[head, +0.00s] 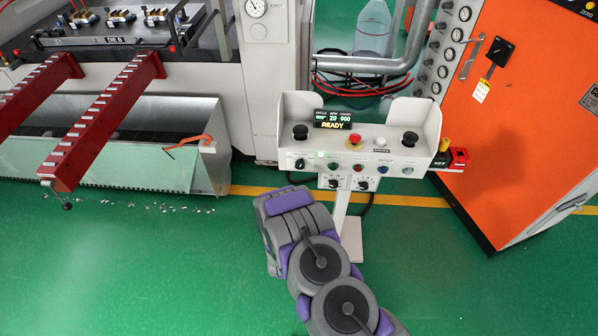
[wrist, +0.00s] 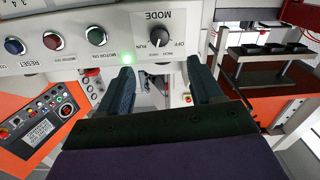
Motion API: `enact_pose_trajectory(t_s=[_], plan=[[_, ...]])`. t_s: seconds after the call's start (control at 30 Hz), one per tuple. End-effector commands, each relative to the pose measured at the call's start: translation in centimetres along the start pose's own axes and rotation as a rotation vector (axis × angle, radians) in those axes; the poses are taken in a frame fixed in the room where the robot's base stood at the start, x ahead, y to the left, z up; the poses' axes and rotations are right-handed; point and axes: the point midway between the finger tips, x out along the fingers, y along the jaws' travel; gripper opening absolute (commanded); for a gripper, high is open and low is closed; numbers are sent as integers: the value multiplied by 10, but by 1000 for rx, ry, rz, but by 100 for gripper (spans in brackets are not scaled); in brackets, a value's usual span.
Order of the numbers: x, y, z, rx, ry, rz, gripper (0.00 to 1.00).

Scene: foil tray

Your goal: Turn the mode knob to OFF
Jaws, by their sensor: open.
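The mode knob (wrist: 159,39) is a round black knob with a light pointer mark, on the pale control panel (wrist: 60,48). The wrist view shows its MODE, RUN and OFF labels upside down. I cannot tell for sure which label the pointer meets. In the head view, the knob (head: 300,163) is at the left end of the panel front. My gripper (wrist: 160,72) is open and empty. Its two dark fingers point at the panel on either side of the knob's line, with the knob beyond the tips and apparently untouched. In the head view my arm hides the fingers.
A red emergency button (head: 355,141) tops the console. An orange cabinet (head: 520,110) stands right, red rails (head: 105,120) left.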

Motion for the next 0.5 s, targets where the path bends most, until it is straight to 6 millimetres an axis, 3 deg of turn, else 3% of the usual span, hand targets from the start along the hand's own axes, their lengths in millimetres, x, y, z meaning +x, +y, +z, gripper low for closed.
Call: enact_pose_trajectory(t_s=[0.5], plan=[[100,0,0,2,5,2,65]])
